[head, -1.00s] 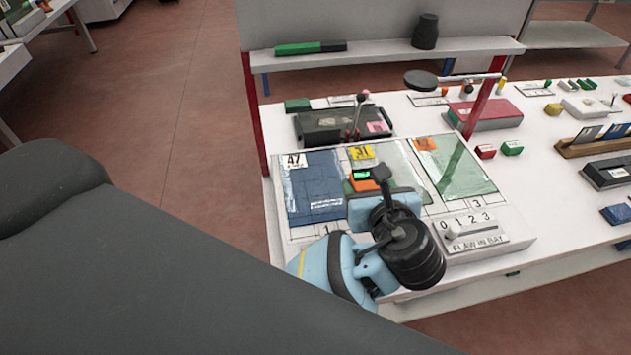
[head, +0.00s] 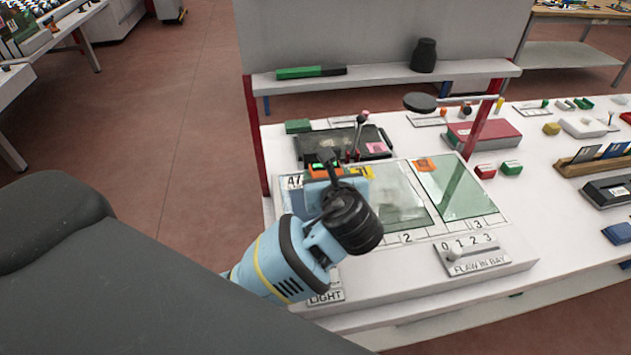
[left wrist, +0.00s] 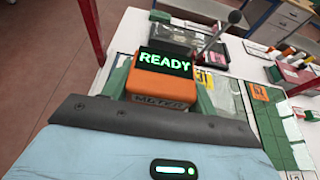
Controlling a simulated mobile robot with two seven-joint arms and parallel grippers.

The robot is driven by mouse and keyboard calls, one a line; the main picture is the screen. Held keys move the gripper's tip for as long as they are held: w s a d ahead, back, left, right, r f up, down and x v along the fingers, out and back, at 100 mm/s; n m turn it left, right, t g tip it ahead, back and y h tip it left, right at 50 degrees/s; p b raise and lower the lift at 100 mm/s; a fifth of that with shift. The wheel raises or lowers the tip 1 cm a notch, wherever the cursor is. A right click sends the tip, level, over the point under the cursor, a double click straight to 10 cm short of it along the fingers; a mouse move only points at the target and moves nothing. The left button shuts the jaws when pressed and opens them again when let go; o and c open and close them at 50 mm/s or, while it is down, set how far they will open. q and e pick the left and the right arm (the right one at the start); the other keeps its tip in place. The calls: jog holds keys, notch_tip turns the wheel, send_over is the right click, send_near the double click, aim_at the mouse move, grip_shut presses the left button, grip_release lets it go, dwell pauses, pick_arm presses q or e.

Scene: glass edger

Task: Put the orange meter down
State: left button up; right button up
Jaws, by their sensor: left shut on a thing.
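The orange meter (head: 325,171) is held in my left gripper (head: 328,176), which is shut on it. In the left wrist view the meter (left wrist: 160,80) shows a black display with green READY lettering and a METER label. In the head view the meter is mostly hidden behind the gripper, over the left part of the white three-bay board (head: 425,262). I cannot tell whether its underside touches anything. My right gripper is not in view.
Bay 1, tagged 47, is mostly covered by my arm. Clear glass (head: 400,205) lies in bay 2 and green glass (head: 457,188) in bay 3. A dark tray (head: 345,143) with upright levers stands behind the board. A red post (head: 255,140) rises at the left.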

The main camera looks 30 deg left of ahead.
pick_arm(q)
jog(key=a, duration=0.1)
jog(key=w+a, duration=0.1)
jog(key=a, duration=0.1)
jog(key=shift+w+f, duration=0.1)
jog(key=shift+f, duration=1.8)
jog(key=o, duration=1.1)
jog(key=shift+f, duration=0.15)
jog(key=v, duration=1.2)
